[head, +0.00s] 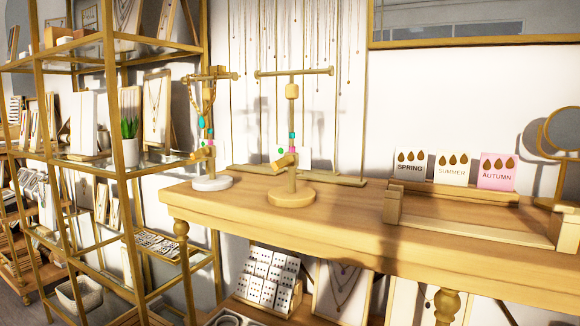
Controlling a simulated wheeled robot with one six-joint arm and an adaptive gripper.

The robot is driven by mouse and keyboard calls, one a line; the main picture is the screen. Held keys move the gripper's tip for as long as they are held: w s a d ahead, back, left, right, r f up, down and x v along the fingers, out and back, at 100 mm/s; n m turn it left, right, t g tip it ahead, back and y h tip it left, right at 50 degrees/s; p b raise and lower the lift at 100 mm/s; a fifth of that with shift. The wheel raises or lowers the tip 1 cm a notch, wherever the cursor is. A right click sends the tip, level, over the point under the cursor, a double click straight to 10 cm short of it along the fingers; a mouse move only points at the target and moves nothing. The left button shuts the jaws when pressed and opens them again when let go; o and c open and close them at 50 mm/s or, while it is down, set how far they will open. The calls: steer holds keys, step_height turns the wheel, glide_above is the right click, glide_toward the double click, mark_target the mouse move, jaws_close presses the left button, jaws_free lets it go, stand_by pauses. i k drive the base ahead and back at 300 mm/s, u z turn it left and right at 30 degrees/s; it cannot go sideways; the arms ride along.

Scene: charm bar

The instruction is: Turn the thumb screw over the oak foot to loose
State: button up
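A T-shaped jewellery stand rises from a round oak foot (291,198) on the wooden table. A wooden thumb screw (285,160) juts from its post, a little above the foot and pointing left. I cannot tell from its look whether it is tight or loose. A second stand to the left has a round white foot (212,183) and its own thumb screw (203,153). Necklaces with teal, green and pink beads hang on this second stand, and a few coloured beads show by the oak stand's post. My gripper is not in view.
The wooden table (330,220) has clear room in front of the stands. A wooden tray (480,228) with SPRING, SUMMER and AUTUMN earring cards is at right, near a round mirror (562,128). A gold-framed shelf (118,110) stands close at left.

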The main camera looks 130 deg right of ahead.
mark_target(285, 161)
steer(key=z, duration=4.75)
steer(key=i, duration=0.5)
steer(key=z, duration=1.15)
steer(key=k, duration=1.05)
steer(key=u, duration=1.15)
